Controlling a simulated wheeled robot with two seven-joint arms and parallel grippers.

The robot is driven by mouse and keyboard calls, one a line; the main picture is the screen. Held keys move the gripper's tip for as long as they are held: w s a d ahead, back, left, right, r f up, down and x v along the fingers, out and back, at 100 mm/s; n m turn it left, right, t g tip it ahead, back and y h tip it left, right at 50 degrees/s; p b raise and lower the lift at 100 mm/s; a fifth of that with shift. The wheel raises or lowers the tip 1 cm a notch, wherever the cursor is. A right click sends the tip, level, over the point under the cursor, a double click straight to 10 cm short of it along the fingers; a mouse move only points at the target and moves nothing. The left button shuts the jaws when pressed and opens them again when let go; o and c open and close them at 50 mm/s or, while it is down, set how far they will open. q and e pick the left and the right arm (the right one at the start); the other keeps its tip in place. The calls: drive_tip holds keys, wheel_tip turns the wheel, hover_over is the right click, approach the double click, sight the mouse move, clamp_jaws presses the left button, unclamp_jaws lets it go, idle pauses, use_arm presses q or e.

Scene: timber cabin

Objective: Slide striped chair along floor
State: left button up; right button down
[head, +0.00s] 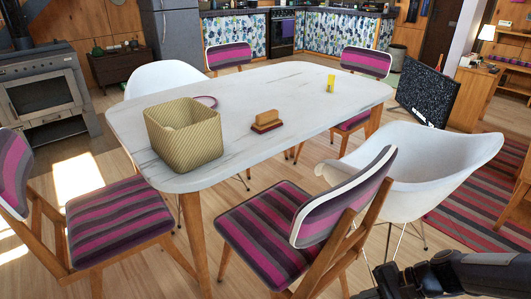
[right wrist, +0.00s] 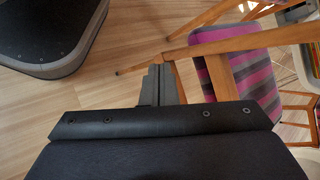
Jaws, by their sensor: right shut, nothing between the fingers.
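Several chairs have pink, purple and grey striped cushions. The nearest striped chair (head: 272,228) stands at the front side of the table, its tilted backrest toward me. Another striped chair (head: 118,219) is at the left, and two more are at the far side. My right arm shows at the lower right of the head view, its fingertips not clear there. In the right wrist view my right gripper (right wrist: 159,82) is shut and empty, close to the wooden frame of a striped chair (right wrist: 255,78). I cannot tell whether they touch. My left gripper is not in view.
The white table (head: 290,85) holds a woven basket (head: 183,132), a yellow cup (head: 331,84) and a small wooden item (head: 267,121). A white shell chair (head: 425,160) stands right beside the nearest striped chair. A striped rug (head: 480,215) lies at the right.

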drive_tip(key=s+a+r+n+t+h, duration=0.2)
drive_tip(key=s+r+n+t+h, duration=0.3)
drive_tip(key=s+r+n, duration=0.6)
wheel_tip(320, 180, up, 30)
drive_tip(key=s+m+g+p, duration=0.1)
drive_tip(key=p, duration=2.6)
drive_tip(key=shift+s+m+h+p, duration=0.3)
drive_tip(key=shift+s+h+p, duration=0.05)
drive_tip(key=shift+h, duration=0.05)
drive_tip(key=shift+a+f, duration=0.1)
